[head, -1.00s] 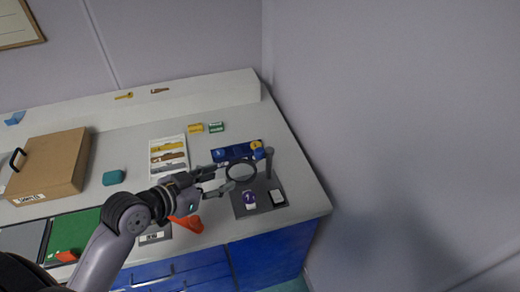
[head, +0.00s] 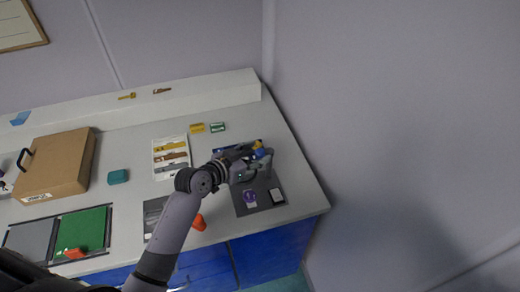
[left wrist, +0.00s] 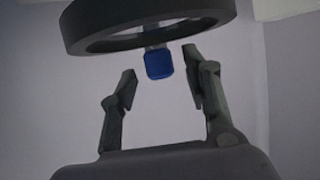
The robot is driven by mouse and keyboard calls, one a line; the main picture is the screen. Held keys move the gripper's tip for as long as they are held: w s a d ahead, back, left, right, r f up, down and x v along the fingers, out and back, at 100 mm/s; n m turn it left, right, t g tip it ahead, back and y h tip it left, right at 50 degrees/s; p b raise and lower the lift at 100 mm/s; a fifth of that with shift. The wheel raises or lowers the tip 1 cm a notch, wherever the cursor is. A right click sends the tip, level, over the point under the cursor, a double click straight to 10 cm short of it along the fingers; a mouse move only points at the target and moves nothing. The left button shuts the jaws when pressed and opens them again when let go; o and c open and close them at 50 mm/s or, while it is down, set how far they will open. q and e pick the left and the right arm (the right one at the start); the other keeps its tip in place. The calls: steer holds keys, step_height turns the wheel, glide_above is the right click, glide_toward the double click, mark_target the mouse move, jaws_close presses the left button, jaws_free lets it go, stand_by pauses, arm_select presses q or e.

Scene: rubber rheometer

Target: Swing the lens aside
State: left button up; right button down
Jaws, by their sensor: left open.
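The lens's dark ring (left wrist: 75,38) crosses the top of the left wrist view. A blue tab (left wrist: 158,63) hangs below it, between my fingers in the picture; I see no finger touching it. My left gripper (left wrist: 160,72) is open and empty. In the head view, my left gripper (head: 260,160) is at the lens stand, over the dark mat (head: 241,208), and hides most of the ring. A blue piece with a yellow top (head: 258,147) shows at its tips. My right gripper is not in view.
A purple round piece (head: 249,196) and a white card (head: 277,196) lie on the mat. An orange piece (head: 199,222) is at the front edge. A sample sheet (head: 171,143), teal block (head: 118,177) and cardboard case (head: 60,168) stand left. The wall is close on the right.

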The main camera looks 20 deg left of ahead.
arm_select(q)
steer(key=shift+x, duration=1.25)
jaws_close()
